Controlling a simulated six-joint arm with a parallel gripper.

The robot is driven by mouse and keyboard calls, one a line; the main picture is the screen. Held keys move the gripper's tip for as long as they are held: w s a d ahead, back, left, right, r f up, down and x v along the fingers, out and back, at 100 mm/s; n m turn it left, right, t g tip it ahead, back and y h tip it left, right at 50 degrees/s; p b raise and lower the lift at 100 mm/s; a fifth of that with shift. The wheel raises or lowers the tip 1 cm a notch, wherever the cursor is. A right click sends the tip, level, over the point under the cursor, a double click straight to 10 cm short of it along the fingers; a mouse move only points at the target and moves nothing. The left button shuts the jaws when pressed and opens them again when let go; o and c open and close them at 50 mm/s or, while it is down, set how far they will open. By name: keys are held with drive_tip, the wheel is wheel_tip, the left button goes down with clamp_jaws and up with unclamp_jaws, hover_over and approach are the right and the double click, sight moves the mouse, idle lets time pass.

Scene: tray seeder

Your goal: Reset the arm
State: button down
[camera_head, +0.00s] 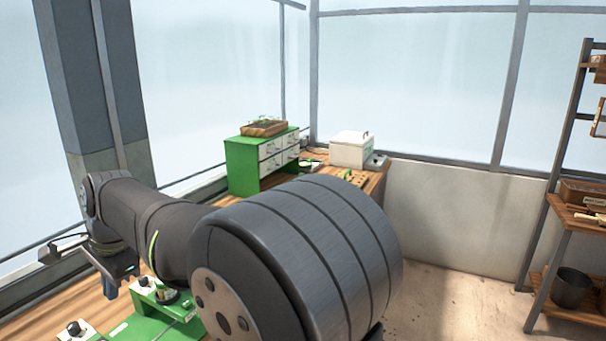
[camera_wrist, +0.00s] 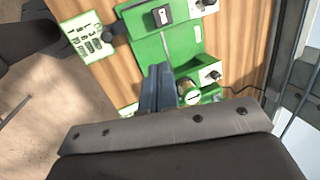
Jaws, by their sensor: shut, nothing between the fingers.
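My gripper (camera_wrist: 158,78) shows in the wrist view as two blue-grey fingers shut together with nothing between them. It is over the green seeder machine (camera_wrist: 150,50) on the wooden bench. Whether the fingertips touch the machine cannot be told. In the head view my gripper (camera_head: 110,290) is small, at the lower left, pointing down beside the green machine (camera_head: 125,329). My dark arm crosses the middle of the head view and hides much of the bench and machine.
A green drawer cabinet (camera_head: 241,167) with a seedling tray (camera_head: 264,129) on top stands on the far bench. A white box (camera_head: 352,149) is to its right. A shelf rack (camera_head: 556,200) stands at right; floor between is clear.

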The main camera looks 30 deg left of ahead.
wheel_tip(320, 180, down, 6)
drive_tip(key=s+a+g, duration=0.1)
drive_tip(key=s+a, duration=0.1)
drive_tip(key=a, duration=0.1)
drive_tip(key=v, duration=0.8)
drive_tip(key=shift+w+d+n+y, duration=0.3)
drive_tip(key=shift+w+d+y, duration=0.1)
drive_tip(key=shift+w+d, duration=0.1)
drive_tip(key=c, duration=2.2)
unclamp_jaws()
drive_tip(key=shift+r, duration=0.1)
